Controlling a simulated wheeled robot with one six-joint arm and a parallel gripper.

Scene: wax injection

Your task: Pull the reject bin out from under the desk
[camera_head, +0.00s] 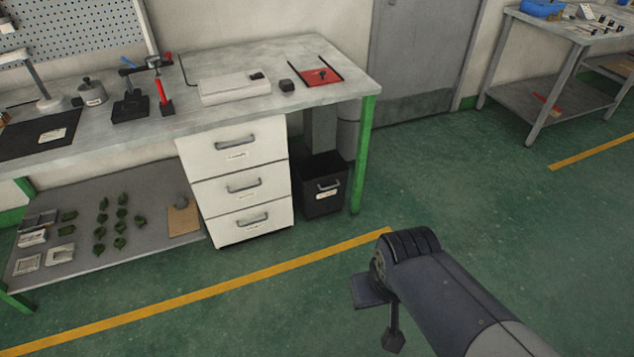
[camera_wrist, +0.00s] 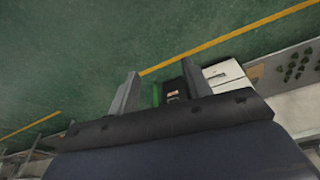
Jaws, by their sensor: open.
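The reject bin (camera_head: 314,205) is a dark, open-topped box with a front handle and a pale label. It stands on the floor under the right end of the desk (camera_head: 352,84), between the white drawer unit (camera_head: 238,180) and the green desk leg (camera_head: 363,155). My gripper (camera_head: 379,315) is over the floor in front of the desk, well apart from the bin. Its jaws are open and empty. In the wrist view the two fingers (camera_wrist: 158,88) stand apart. The bin (camera_wrist: 173,87) shows beyond them, partly hidden by the right finger.
A yellow floor line (camera_head: 230,283) runs in front of the desk. The green floor between my gripper and the bin is clear. A low shelf (camera_head: 150,245) with several green pieces lies left of the drawers. A second table (camera_head: 545,75) stands at the back right.

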